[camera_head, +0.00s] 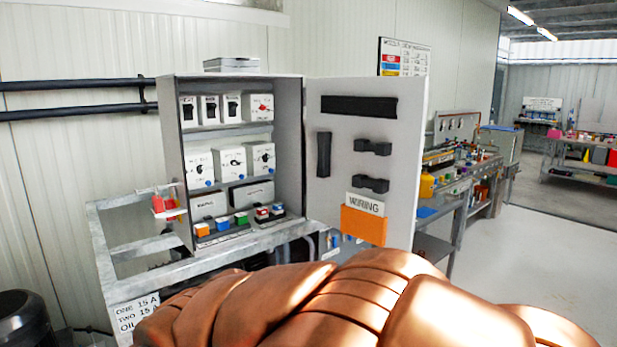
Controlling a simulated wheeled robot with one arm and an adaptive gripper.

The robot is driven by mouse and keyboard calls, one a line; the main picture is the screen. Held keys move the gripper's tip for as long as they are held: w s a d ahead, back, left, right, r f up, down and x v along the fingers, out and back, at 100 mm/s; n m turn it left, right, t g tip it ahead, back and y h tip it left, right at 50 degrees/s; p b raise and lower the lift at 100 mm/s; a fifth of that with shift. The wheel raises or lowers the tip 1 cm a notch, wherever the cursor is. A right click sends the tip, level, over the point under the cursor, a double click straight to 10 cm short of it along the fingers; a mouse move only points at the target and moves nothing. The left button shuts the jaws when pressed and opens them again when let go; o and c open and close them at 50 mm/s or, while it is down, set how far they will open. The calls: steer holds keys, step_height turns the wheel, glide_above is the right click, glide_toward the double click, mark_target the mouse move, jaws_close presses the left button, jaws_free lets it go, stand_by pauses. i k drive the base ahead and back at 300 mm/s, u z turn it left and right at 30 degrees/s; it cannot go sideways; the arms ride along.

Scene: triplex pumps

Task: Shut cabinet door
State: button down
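The grey electrical cabinet (291,110) stands on a metal frame left of centre, with switches and labelled boxes on its shelves. Its door (414,125) is swung open to the right, with its inner face towards me. The door's inside carries black holders and an orange pocket (363,225) with a "WIRING" label. A copper-coloured segmented shape, which I take to be my arm, fills the bottom of the view, below the cabinet and door. My gripper is not seen, so its state and its distance from the door are not shown.
The metal frame (190,266) extends left of and below the cabinet. A workbench (462,205) with tools and coloured items stands behind the door to the right. Open floor (540,250) lies on the right. A dark round object (25,318) is at bottom left.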

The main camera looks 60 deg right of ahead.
mark_target(365, 135)
steer(key=u, duration=2.45)
steer(key=k, duration=2.9)
steer(key=z, duration=1.55)
steer(key=k, duration=1)
steer(key=u, duration=0.3)
steer(key=i, duration=0.25)
steer(key=u, duration=0.05)
